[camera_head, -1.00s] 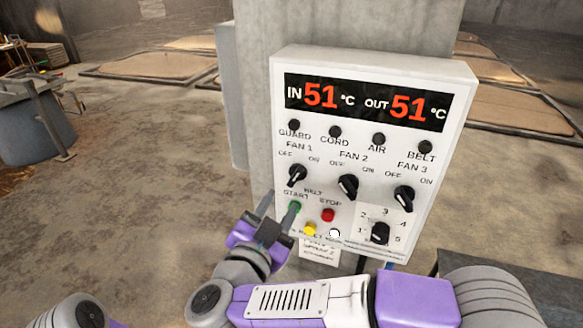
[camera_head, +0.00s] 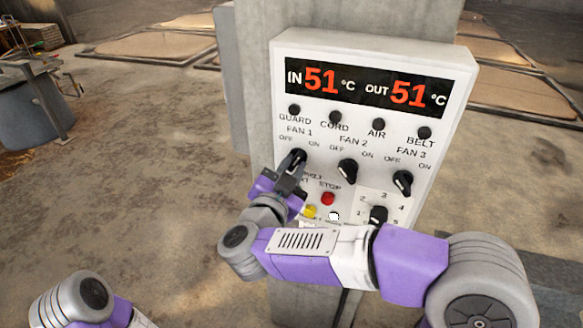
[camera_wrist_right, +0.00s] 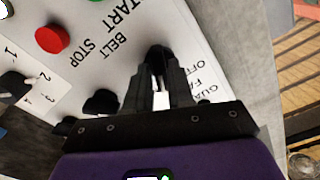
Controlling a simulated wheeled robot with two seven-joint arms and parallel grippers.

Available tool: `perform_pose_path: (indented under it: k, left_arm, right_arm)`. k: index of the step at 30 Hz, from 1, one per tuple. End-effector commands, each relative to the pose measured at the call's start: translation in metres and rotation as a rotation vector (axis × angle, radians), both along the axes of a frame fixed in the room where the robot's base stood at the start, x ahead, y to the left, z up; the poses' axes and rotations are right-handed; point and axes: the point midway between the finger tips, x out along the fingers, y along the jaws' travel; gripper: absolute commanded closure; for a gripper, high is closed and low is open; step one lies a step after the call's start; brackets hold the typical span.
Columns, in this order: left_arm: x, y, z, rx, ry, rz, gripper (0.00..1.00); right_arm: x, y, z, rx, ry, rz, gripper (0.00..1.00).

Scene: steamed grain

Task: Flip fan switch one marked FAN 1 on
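The FAN 1 switch (camera_head: 298,157) is a black rotary knob, left of two like it on the white panel (camera_head: 459,95), with OFF and ON printed above. My right gripper (camera_head: 292,170) reaches it from below. Its fingers sit close together on either side of the knob and hide its lower part; I cannot read clearly where the knob points. In the right wrist view, the fingers (camera_wrist_right: 163,75) close around the dark knob (camera_wrist_right: 157,52), with a narrow white gap behind it. My left gripper is out of view; only part of that arm shows at lower left.
The FAN 2 knob (camera_head: 347,172), FAN 3 knob (camera_head: 402,183), red STOP button (camera_head: 327,198), yellow button (camera_head: 310,211) and numbered dial (camera_head: 378,214) are close by. The green start button is hidden behind my right gripper. Open floor lies left of the panel.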

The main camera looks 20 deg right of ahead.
Motion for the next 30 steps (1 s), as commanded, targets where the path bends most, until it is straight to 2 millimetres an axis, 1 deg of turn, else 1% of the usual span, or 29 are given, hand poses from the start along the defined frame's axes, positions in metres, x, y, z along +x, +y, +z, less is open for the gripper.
perform_pose_path:
  k: [1,3,4,10,18,21,30]
  left_arm:
    - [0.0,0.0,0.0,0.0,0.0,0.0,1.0]
    - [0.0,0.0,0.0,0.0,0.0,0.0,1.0]
    - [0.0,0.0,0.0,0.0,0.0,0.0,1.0]
    - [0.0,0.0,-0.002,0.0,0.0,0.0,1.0]
    - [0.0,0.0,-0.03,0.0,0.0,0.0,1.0]
    - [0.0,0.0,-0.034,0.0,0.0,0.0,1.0]
    - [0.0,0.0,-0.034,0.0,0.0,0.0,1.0]
  right_arm:
    - [0.0,0.0,0.0,0.0,0.0,0.0,0.86]
    - [0.0,0.0,0.0,0.0,0.0,0.0,0.96]
    - [0.0,0.0,0.0,0.0,0.0,0.0,1.0]
    - [0.0,0.0,-0.001,0.008,-0.006,0.0,1.0]
    - [0.0,0.0,-0.003,0.151,-0.106,-0.001,1.0]
    - [0.0,0.0,-0.002,0.19,-0.131,-0.001,1.0]
    - [0.0,0.0,0.0,0.208,-0.141,0.0,1.0]
